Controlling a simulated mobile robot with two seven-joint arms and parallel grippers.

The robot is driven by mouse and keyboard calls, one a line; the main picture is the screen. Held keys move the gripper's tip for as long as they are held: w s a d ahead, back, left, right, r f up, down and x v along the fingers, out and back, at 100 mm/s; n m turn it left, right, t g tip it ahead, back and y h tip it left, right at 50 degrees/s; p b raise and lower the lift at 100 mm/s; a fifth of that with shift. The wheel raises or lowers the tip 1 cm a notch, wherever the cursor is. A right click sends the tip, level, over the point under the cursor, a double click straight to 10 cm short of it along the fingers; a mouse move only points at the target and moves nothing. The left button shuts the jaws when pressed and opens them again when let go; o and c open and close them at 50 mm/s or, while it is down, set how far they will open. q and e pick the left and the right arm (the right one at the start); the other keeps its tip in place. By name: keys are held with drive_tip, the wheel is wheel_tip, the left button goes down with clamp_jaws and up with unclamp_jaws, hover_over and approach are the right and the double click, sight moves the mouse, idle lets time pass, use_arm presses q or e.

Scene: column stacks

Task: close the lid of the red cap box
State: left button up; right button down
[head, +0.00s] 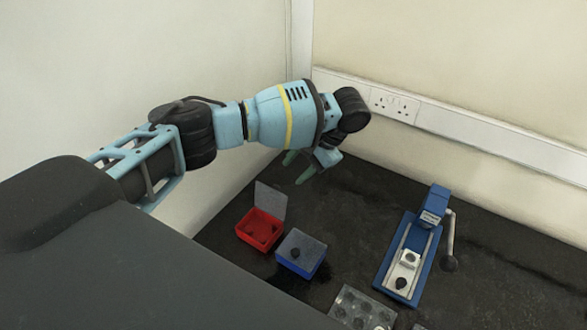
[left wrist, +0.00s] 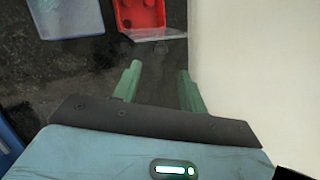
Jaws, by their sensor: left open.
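The red cap box (head: 247,238) stands on the dark bench with its clear grey lid (head: 271,201) raised at the back. Dark caps lie inside it. In the left wrist view the red box (left wrist: 152,13) is at the top, cut off by the frame, and its lid (left wrist: 160,36) shows as a thin pale strip. My left gripper (head: 293,169) is open and empty, with green fingers, above the bench behind and to the right of the raised lid, apart from it. In the left wrist view the fingers (left wrist: 159,72) point toward the lid. My right gripper is not in view.
A blue box (head: 301,263) with its lid shut and a dark round piece showing stands right of the red box. A blue lever press (head: 432,225) is farther right. A clear tray (head: 362,307) lies in front. Walls with a socket strip (head: 395,104) bound the bench.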

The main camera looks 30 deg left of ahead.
sight(278, 187)
use_arm(q)
drive_tip(key=b+x, duration=0.1)
drive_tip(key=x, duration=0.6)
drive_tip(key=shift+a+f, duration=0.25)
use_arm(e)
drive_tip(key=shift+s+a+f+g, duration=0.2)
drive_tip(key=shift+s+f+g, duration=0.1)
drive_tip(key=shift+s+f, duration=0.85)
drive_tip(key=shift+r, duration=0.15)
use_arm(q)
clamp_jaws()
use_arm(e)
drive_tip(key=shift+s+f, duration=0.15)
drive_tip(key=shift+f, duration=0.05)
